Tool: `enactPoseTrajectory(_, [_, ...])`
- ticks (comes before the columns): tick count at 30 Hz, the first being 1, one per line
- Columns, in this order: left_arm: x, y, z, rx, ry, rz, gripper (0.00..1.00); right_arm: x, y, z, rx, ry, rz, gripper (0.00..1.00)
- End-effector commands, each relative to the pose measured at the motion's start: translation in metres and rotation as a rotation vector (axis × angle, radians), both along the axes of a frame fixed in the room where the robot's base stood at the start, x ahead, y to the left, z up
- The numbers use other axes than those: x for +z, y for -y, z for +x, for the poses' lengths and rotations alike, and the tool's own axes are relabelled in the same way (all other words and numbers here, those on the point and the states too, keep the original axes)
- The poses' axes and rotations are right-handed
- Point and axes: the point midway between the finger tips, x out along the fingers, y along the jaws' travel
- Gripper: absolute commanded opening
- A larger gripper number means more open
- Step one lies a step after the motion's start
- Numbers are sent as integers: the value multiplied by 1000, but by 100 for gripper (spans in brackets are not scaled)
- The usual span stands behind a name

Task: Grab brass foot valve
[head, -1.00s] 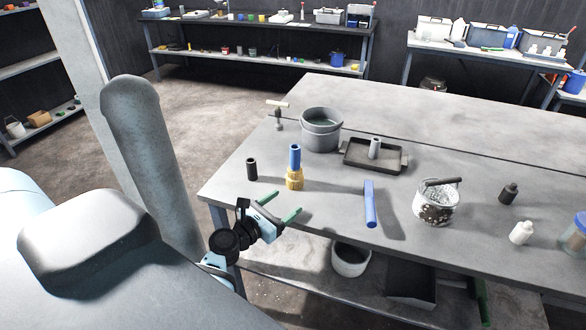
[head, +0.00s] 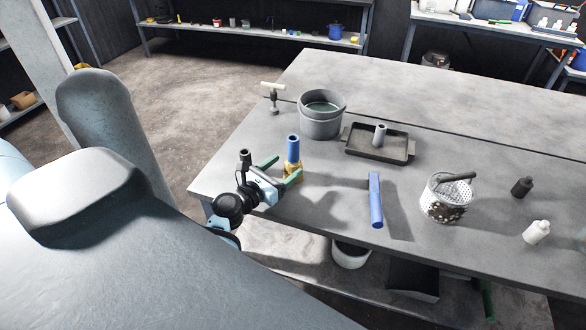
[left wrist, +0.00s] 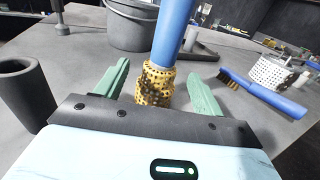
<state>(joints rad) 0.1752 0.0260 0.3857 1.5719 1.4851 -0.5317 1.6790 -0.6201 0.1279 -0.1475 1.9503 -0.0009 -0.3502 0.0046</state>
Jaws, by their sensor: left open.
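The brass foot valve (head: 291,172) is a gold, perforated piece with a blue pipe (head: 293,149) rising from its top. It stands upright on the grey workbench. My left gripper (head: 281,171) is open at it, with green fingers. In the left wrist view the valve (left wrist: 155,84) stands between the two spread fingers, slightly beyond their bases, with gaps visible on both sides. The gripper partly hides the valve's lower part in the head view. My right gripper is not seen.
A black open cylinder (left wrist: 25,95) stands left of my left gripper. A grey bucket (head: 322,118) and a dark tray (head: 365,150) stand behind. A blue-handled brush (head: 375,200) lies to the right, near a perforated white pot (head: 440,190). The bench's front edge is close.

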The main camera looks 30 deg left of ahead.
Motion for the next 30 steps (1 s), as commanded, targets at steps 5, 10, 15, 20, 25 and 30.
enactPoseTrajectory(5, [0, 1, 9, 1, 0, 1, 68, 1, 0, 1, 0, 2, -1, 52])
enactPoseTrajectory(10, [-1, 4, 20, 0, 1, 0, 68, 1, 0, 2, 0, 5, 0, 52])
enactPoseTrajectory(15, [-3, 9, 43, 0, 2, -1, 68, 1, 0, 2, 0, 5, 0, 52])
enactPoseTrajectory(20, [-3, 10, 56, 0, 2, 1, 68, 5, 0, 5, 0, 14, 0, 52])
enactPoseTrajectory(25, [-3, 11, 60, 0, 1, 1, 68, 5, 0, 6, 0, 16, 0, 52])
enactPoseTrajectory(30, [-4, 11, 60, 0, 0, 1, 67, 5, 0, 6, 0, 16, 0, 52])
